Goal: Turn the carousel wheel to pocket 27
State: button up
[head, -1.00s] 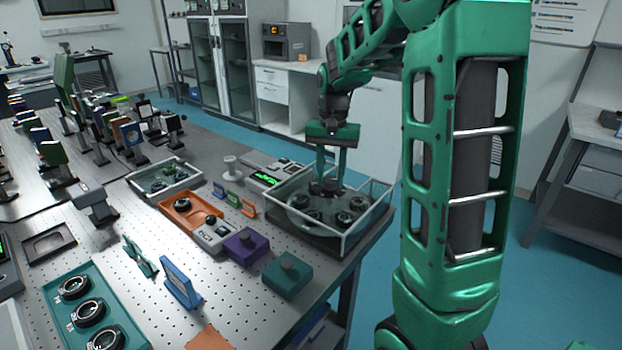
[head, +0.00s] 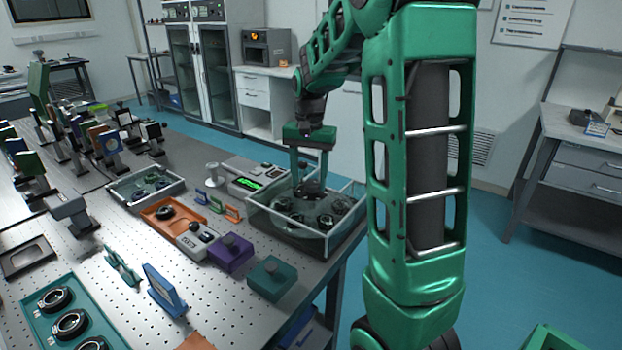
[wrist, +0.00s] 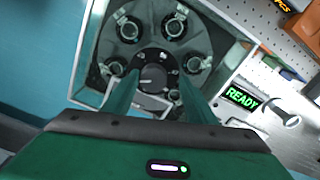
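The carousel wheel (head: 303,206) is a grey disc with several round dark lens mounts in its pockets, inside a clear-walled square tray (head: 294,240) at the table's right end. The wheel (wrist: 150,28) also shows in the wrist view, with a dark central hub (wrist: 154,60) carrying a knob with a pale mark. My gripper (head: 309,178) points down over the hub. Its two green fingers stand apart on either side of the hub in the wrist view, with a gap between them. Finger contact with the hub is hard to see. Pocket numbers are too small to read.
A display reading READY (wrist: 241,97) stands beside the tray. Purple (head: 230,253) and teal (head: 271,278) boxes stand in front of the tray. An orange tray (head: 165,217) and a clear tray (head: 145,186) are to its left. Blue floor lies beyond the table's right edge.

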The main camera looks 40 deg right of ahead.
jog(key=shift+s+d, duration=0.1)
jog(key=shift+s, duration=0.1)
jog(key=shift+r, duration=0.15)
notch_tip(320, 180, up, 10)
jog(key=shift+r, duration=0.2)
dwell(0.7)
jog(key=s+a+f+n, duration=0.1)
jog(key=s+a+f, duration=0.1)
jog(key=s, duration=0.7)
jog(key=s+a+f+n, duration=0.2)
jog(key=s+f, duration=0.3)
jog(key=s, duration=0.4)
jog(key=s+a+f+n, duration=0.1)
jog(key=s+f, duration=0.3)
jog(key=s, duration=0.5)
jog(key=shift+s+a+f+n, duration=0.25)
jog(key=shift+s+a+n, duration=0.05)
jog(key=shift+a, duration=0.45)
